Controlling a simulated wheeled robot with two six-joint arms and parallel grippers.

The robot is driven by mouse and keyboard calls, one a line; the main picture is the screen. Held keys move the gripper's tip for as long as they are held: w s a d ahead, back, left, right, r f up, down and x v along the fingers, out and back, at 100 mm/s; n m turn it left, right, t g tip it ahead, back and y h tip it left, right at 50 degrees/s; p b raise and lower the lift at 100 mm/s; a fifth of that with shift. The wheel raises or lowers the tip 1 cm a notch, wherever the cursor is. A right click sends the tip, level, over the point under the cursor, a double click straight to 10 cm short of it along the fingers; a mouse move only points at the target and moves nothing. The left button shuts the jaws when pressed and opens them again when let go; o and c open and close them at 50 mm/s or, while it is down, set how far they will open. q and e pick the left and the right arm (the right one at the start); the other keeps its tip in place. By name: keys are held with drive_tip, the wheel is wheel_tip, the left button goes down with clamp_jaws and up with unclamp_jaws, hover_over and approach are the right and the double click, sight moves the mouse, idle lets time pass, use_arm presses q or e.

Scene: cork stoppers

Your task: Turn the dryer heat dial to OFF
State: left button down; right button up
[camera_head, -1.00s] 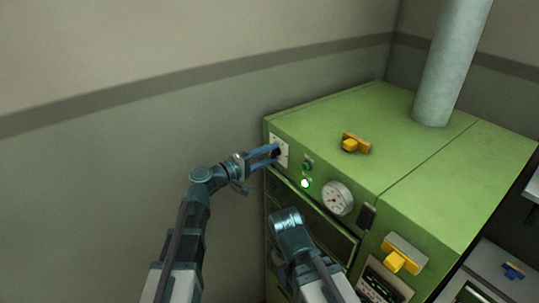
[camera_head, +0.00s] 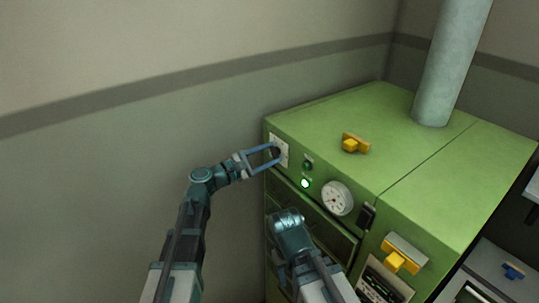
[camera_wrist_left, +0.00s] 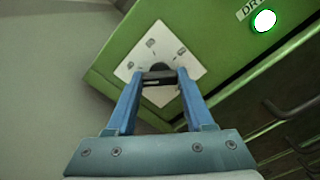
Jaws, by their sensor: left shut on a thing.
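The dryer heat dial (camera_wrist_left: 158,70) is a black knob on a white square plate (camera_wrist_left: 184,50) with small marks around it. The plate also shows on the left end of the green dryer's front (camera_head: 283,147) in the head view. My left gripper (camera_head: 274,153) reaches it from the left. In the left wrist view its blue fingers (camera_wrist_left: 160,82) are shut on the dial, one at each side. The marks are too small to read, so I cannot tell which one the dial points to. My right arm shows low in the head view, but its fingers are hidden.
A lit green lamp (camera_head: 305,183), a darker button (camera_head: 308,165) and a round gauge (camera_head: 337,198) are right of the dial. A yellow handle (camera_head: 355,144) is on the dryer top (camera_head: 400,120), and a grey pipe (camera_head: 448,70) rises behind. Bare wall lies left.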

use_arm(q)
drive_tip(key=n, duration=0.4)
drive_tip(key=shift+n, duration=1.9)
drive_tip(key=shift+s+f+n, duration=0.1)
drive_tip(key=shift+n, duration=0.2)
drive_tip(key=shift+c, duration=1.4)
unclamp_jaws()
drive_tip(key=shift+a, duration=0.1)
drive_tip(key=v, duration=1.3)
drive_tip(key=shift+s+a, duration=0.2)
drive_tip(key=shift+a, duration=0.05)
